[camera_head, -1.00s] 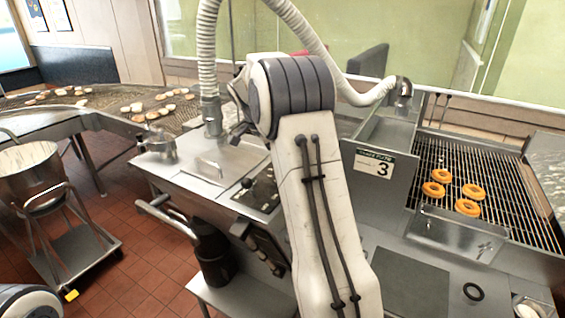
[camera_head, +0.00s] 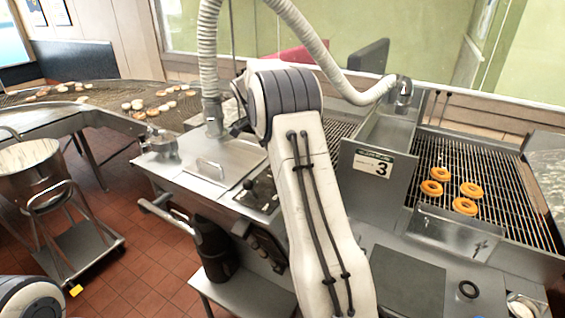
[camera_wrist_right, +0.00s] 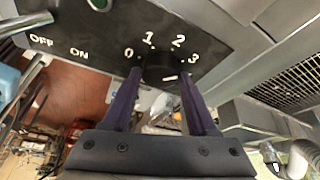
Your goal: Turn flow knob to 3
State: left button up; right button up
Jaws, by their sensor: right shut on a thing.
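The flow knob (camera_wrist_right: 160,68) is a dark round knob on a black panel (camera_wrist_right: 85,28) with white numbers 0, 1, 2 and 3 around its far side. A short white mark shows on the knob, but I cannot tell exactly which number it points to. In the right wrist view, my right gripper (camera_wrist_right: 160,74) has its two dark fingers on either side of the knob and is shut on it. In the head view, my right arm hides this gripper; part of the control panel (camera_head: 262,192) shows beside the arm. My left gripper is out of view.
A sign with a 3 (camera_head: 372,164) stands behind the worktop. Several orange rings (camera_head: 465,206) lie on a wire rack (camera_head: 515,205) at the right. A steel pot (camera_head: 30,170) stands on a cart at the left. OFF and ON labels (camera_wrist_right: 60,46) mark the panel's left.

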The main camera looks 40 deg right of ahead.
jog(key=o, duration=1.4)
jog(key=shift+c, duration=0.2)
jog(key=v, duration=1)
jog(key=shift+r, duration=0.2)
jog(key=shift+w, duration=0.1)
